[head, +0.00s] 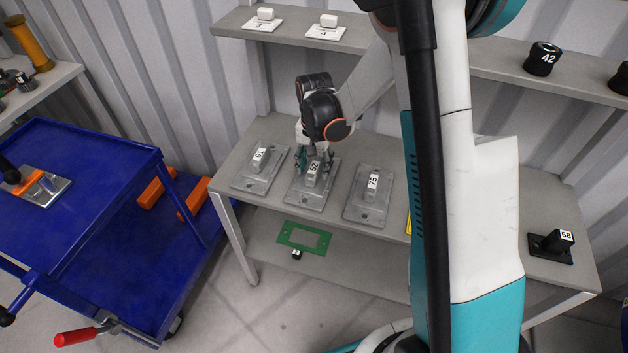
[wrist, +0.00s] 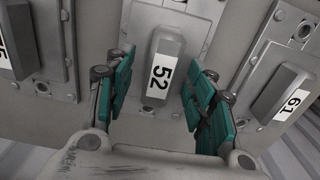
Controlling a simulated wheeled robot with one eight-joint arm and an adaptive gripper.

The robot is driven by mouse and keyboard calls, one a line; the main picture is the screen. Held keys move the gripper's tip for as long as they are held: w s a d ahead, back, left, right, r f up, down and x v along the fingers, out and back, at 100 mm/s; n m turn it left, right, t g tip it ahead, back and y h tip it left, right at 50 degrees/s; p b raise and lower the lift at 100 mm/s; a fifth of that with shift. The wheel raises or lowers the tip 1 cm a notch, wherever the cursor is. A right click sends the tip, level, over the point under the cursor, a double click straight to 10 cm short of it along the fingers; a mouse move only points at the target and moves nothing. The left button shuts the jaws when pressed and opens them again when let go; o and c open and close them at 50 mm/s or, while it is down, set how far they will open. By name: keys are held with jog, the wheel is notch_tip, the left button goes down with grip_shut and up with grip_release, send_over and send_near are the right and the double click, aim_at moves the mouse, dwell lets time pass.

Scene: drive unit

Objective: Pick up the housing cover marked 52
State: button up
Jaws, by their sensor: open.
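The housing cover marked 52 (head: 312,174) is the middle one of three grey covers on the table. In the wrist view its raised block with the 52 label (wrist: 162,72) lies between the two teal fingers of my gripper (wrist: 158,88). My gripper (head: 314,164) points down over this cover in the head view. The fingers are open, with a visible gap on each side of the block. Part of the cover's base plate is hidden by the fingers.
The cover marked 51 or 61 (head: 259,163) stands close on the left, and another cover (head: 371,188) close on the right. A shelf (head: 480,62) runs above the table's back. A blue cart (head: 95,170) stands left. A block marked 68 or 89 (head: 552,243) sits far right.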

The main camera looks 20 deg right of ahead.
jog(key=shift+f, duration=0.8)
grip_shut()
jog(key=shift+r, duration=0.1)
